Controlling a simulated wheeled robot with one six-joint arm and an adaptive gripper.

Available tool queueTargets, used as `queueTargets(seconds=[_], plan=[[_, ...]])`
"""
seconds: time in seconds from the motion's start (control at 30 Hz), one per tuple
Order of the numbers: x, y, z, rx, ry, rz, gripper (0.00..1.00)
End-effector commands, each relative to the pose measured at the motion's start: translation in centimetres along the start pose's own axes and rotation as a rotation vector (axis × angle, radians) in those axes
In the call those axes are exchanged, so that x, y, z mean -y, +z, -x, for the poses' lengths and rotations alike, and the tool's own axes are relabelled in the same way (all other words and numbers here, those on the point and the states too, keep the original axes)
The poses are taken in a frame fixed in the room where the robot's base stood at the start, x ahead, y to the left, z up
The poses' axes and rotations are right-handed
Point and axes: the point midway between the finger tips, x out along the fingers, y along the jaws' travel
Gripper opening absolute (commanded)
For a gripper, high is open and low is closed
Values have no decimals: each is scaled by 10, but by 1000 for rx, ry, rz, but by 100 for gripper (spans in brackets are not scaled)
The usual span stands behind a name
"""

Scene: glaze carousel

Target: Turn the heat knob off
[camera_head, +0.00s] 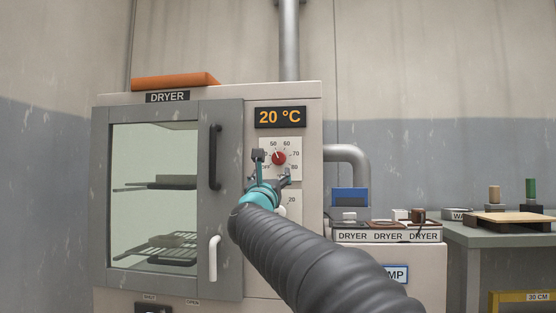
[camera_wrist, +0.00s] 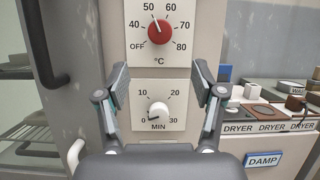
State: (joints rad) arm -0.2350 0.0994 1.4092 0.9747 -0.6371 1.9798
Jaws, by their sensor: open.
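The red heat knob (camera_head: 279,158) is on a white dial plate on the dryer (camera_head: 312,130). In the wrist view the heat knob (camera_wrist: 159,32) shows fully, with its pale pointer up and slightly left, near 50; OFF is at the dial's lower left. My gripper (camera_head: 271,167) is in front of the control panel, just below the knob. In the wrist view my gripper (camera_wrist: 160,80) is open and empty, its fingertips wide apart at the height between the two dials. I see no contact with the red knob.
A white timer knob (camera_wrist: 158,112) sits below, pointing near 0. The display (camera_head: 280,117) reads 20 °C. The dryer's glass door (camera_head: 155,200) is closed, with a black handle (camera_head: 215,157) left of the panel. Labelled trays (camera_head: 385,236) and a bench (camera_head: 480,236) stand at right.

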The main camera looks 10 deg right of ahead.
Motion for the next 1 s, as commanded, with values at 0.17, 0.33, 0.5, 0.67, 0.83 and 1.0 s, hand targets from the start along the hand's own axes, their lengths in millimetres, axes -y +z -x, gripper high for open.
queueTargets(seconds=[0.17,0.33,0.5,0.67,0.83,1.0], plan=[[0,-2,-16,-2,0,-1,68],[0,1,-45,-2,0,1,68],[0,1,-76,-2,1,1,68],[0,1,-102,-2,1,2,68],[0,2,-123,-1,1,2,68],[0,0,-134,-2,2,2,68]])
